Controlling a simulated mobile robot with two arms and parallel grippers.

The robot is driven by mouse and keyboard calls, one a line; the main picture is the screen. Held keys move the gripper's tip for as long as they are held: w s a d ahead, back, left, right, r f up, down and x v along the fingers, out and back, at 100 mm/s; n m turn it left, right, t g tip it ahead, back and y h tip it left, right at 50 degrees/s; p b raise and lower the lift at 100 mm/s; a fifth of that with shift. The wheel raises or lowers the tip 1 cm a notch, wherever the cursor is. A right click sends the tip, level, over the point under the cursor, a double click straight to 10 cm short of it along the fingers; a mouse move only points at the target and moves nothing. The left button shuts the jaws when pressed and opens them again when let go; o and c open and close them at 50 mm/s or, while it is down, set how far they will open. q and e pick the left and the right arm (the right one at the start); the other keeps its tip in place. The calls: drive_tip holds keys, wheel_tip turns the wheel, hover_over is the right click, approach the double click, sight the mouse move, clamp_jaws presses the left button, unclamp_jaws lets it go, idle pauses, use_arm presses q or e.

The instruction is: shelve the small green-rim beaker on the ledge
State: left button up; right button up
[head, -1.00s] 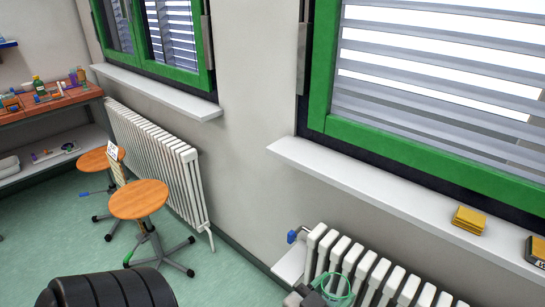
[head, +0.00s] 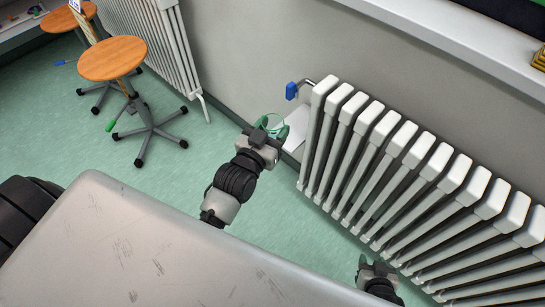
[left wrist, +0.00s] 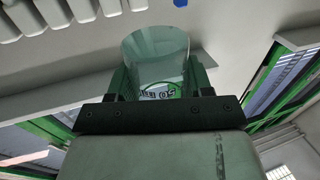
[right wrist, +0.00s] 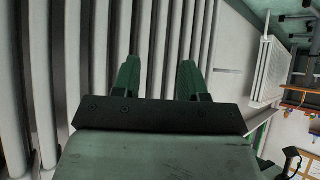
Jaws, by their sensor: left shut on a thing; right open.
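The small clear beaker with a green rim (head: 272,121) is held by my left gripper (head: 266,135), near the left end of the radiator. In the left wrist view, the beaker (left wrist: 155,48) stands between the two green fingers, with dark print on its glass. My left gripper is shut on it. A white window ledge (head: 440,38) runs along the wall above the radiator, at the upper right. A smaller white ledge (head: 296,134) juts out low beside the radiator, partly behind the gripper. My right gripper (right wrist: 158,75) is open and empty, facing the radiator.
The white ribbed radiator (head: 400,165) fills the right side, with a blue valve knob (head: 291,90) at its left end. A yellow block (head: 540,60) sits on the window ledge at the right edge. An orange-topped stool (head: 112,58) stands left on open green floor.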

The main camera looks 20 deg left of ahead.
drive_tip(key=w+a+r+t+y+b, duration=0.15)
drive_tip(key=w+r+t+b, duration=0.3)
drive_tip(key=b, duration=0.45)
use_arm(q)
drive_tip(key=w+a+f+b, duration=0.2)
drive_tip(key=w+f+b, duration=0.2)
drive_tip(key=f, duration=0.7)
drive_tip(key=w+a+f+b, duration=0.2)
drive_tip(key=w+f+b, duration=0.2)
drive_tip(key=w+f, duration=0.3)
wheel_tip(320, 180, down, 4)
drive_tip(key=shift+a+r+b, duration=0.15)
drive_tip(key=shift+a+b, duration=0.1)
drive_tip(key=shift+b, duration=0.15)
use_arm(e)
wheel_tip(320, 180, up, 13)
drive_tip(key=s+t, duration=0.1)
drive_tip(key=t, duration=0.3)
drive_tip(key=shift+s+f+y, duration=0.2)
drive_tip(key=shift+s+y, duration=0.2)
drive_tip(key=shift+y, duration=0.05)
use_arm(q)
drive_tip(key=shift+w, duration=0.1)
use_arm(e)
drive_tip(key=shift+f, duration=0.15)
